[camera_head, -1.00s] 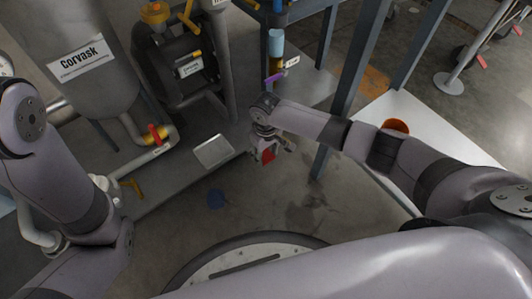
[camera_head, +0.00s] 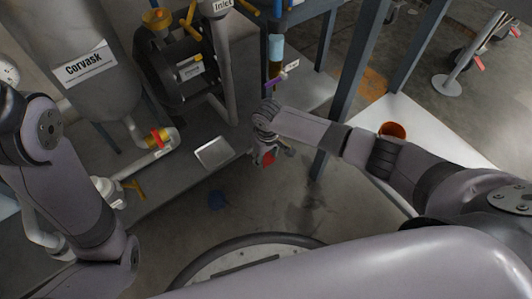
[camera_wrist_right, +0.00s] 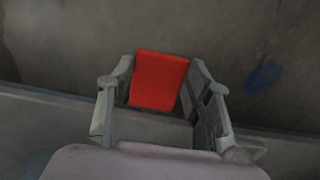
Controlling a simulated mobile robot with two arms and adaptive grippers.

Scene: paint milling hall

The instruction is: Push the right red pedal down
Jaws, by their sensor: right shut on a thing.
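A flat red pedal (camera_wrist_right: 159,80) shows in the right wrist view between the two fingers of my right gripper (camera_wrist_right: 163,103). The fingers stand along its left and right sides, and the gripper is shut on it. In the head view, my right gripper (camera_head: 267,154) hangs low at the front edge of the grey plinth, with a small patch of the red pedal (camera_head: 268,159) showing at its fingers. Only this one red pedal can be made out. My left arm shows at the left of the head view, but its gripper is out of view.
A grey plinth (camera_head: 180,185) carries a tank labelled Corvask (camera_head: 75,40), a dark pump (camera_head: 170,65) and a pale plate (camera_head: 214,152).

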